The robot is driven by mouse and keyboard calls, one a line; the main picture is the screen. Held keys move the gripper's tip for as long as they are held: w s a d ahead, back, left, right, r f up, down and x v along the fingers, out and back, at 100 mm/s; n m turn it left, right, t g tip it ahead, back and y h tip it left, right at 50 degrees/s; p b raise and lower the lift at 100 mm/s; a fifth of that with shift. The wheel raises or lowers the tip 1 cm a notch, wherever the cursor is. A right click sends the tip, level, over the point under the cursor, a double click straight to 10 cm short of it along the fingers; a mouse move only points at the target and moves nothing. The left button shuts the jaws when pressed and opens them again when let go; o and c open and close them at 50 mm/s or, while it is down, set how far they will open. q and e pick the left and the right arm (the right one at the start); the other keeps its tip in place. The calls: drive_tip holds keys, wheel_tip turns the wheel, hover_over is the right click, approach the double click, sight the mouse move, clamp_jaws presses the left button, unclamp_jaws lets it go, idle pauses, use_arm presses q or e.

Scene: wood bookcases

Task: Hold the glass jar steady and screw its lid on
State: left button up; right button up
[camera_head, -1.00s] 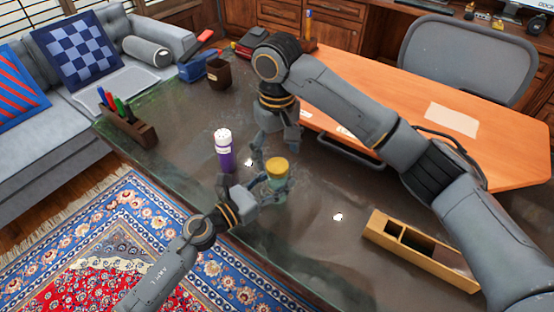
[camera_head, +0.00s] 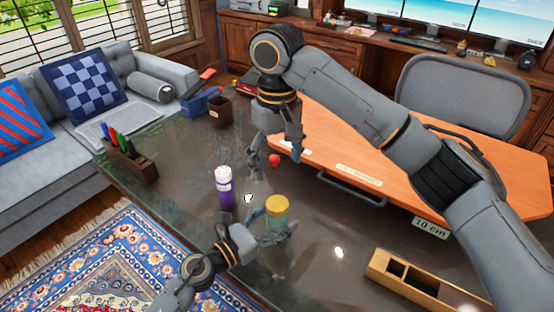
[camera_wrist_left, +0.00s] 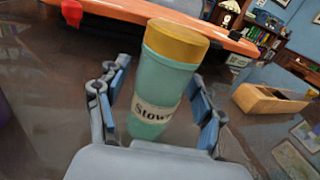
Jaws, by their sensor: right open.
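The glass jar (camera_head: 277,217) is pale green-blue and stands on the dark glossy table. A yellow lid (camera_head: 277,202) sits on its top; I cannot tell how tight it is. In the left wrist view the jar (camera_wrist_left: 166,75) shows a "Stow" label, and the lid (camera_wrist_left: 177,38) looks level on it. My left gripper (camera_head: 276,228) has a finger on each side of the jar, low down; contact on both sides is unclear. My right gripper (camera_head: 275,168) is open and empty, pointing down, above and behind the jar in the head view.
A purple bottle with a white cap (camera_head: 224,188) stands just left of the jar. A wooden tray (camera_head: 420,285) lies at right, a pen holder (camera_head: 130,160) at left. A small red object (camera_head: 274,160) is near the orange desktop (camera_head: 400,150).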

use_arm(q)
drive_tip(key=v, duration=1.2)
idle(0.5)
